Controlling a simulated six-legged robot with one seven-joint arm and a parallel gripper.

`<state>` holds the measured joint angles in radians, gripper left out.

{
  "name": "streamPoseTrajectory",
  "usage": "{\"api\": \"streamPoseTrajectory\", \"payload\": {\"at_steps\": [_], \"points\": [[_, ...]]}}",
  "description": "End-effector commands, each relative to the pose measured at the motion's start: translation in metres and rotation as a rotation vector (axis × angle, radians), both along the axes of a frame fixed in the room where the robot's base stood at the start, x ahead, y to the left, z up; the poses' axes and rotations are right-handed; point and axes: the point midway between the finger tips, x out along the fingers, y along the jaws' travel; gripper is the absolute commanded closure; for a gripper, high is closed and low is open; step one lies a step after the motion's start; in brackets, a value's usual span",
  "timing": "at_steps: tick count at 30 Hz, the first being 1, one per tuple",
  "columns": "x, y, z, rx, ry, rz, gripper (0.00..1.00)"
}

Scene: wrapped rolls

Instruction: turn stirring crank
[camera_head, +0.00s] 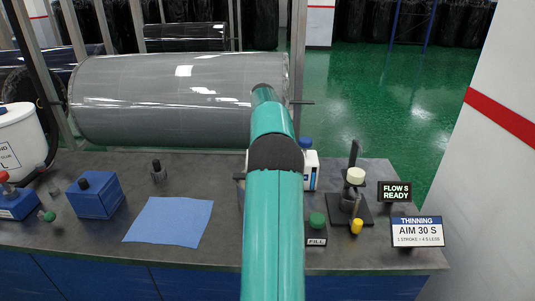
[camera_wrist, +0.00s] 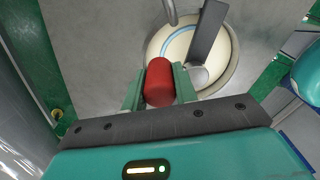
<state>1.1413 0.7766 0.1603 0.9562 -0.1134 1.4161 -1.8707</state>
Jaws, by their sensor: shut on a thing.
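In the wrist view my gripper (camera_wrist: 159,97) has its two green fingers shut on a red cylindrical handle (camera_wrist: 159,72), which I take to be the crank's grip. Beyond it is a round pot (camera_wrist: 233,72) with a pale, cream-coloured inside and a blue arc. A dark grey bar (camera_wrist: 207,32) crosses the pot, and a grey metal rod reaches in from the top. How the handle joins the crank is hidden. In the head view my teal arm covers my gripper, the handle and most of the pot.
The grey bench (camera_head: 225,233) holds a blue cloth (camera_head: 168,220), a blue box (camera_head: 95,197), a FILL button box (camera_head: 316,232) and a stand with a cream cup (camera_head: 355,177). Signs read FLOWS READY (camera_head: 395,192) and AIM 30 S (camera_head: 417,231). A large wrapped roll (camera_head: 170,100) lies behind.

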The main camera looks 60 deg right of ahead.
Motion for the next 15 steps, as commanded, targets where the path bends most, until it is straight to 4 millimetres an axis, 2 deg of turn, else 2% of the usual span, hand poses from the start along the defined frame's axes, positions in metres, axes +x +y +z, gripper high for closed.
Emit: {"api": "streamPoseTrajectory", "payload": {"at_steps": [15], "points": [[0.024, 0.014, 0.0, -0.001, -0.001, 0.49, 1.0]]}}
